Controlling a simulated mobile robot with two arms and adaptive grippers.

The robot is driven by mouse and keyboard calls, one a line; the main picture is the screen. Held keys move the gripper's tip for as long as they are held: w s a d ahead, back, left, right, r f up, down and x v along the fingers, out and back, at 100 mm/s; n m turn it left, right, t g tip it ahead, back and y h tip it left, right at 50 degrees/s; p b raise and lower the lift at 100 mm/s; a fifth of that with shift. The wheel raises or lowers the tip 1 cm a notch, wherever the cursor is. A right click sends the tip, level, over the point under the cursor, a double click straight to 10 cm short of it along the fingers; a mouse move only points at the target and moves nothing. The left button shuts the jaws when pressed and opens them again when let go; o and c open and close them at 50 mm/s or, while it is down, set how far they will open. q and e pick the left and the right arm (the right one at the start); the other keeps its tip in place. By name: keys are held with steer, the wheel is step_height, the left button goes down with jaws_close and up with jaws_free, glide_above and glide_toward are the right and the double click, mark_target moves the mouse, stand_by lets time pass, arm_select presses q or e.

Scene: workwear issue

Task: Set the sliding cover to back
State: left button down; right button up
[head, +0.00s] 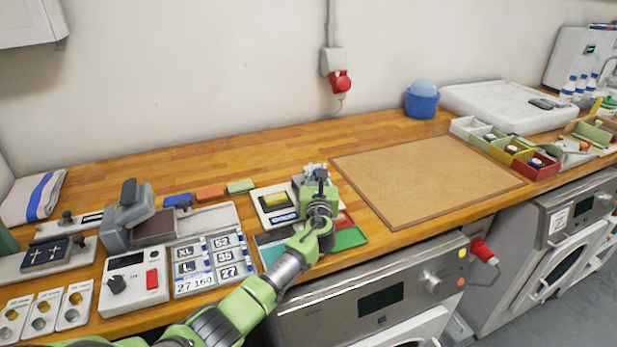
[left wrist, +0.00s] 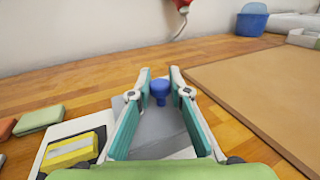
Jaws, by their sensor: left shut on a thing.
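The sliding cover shows in the left wrist view as a grey surface (left wrist: 158,128) with a blue knob (left wrist: 159,90) standing at its far end. My left gripper (left wrist: 160,88) has its two fingers on either side of this knob and is shut on it. In the head view my left gripper (head: 314,178) reaches down over a small greyish unit at the middle of the bench. My wrist and fingers hide most of the cover there, so its position along its track is hard to read. My right gripper is not in view.
A white unit with a yellow block (head: 274,199) stands just left of the gripper. Red and green trays (head: 346,238) lie in front. A brown board (head: 425,175) lies flat to the right. The bench behind the gripper is clear up to the wall.

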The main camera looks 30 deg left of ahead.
arm_select(q)
steer(key=shift+d, duration=0.1)
steer(key=c, duration=2)
jaws_free()
steer(key=shift+w+r, duration=0.1)
steer(key=shift+o, duration=0.5)
steer(key=shift+w+d, duration=0.1)
steer(key=shift+w, duration=0.05)
steer(key=v, duration=1.2)
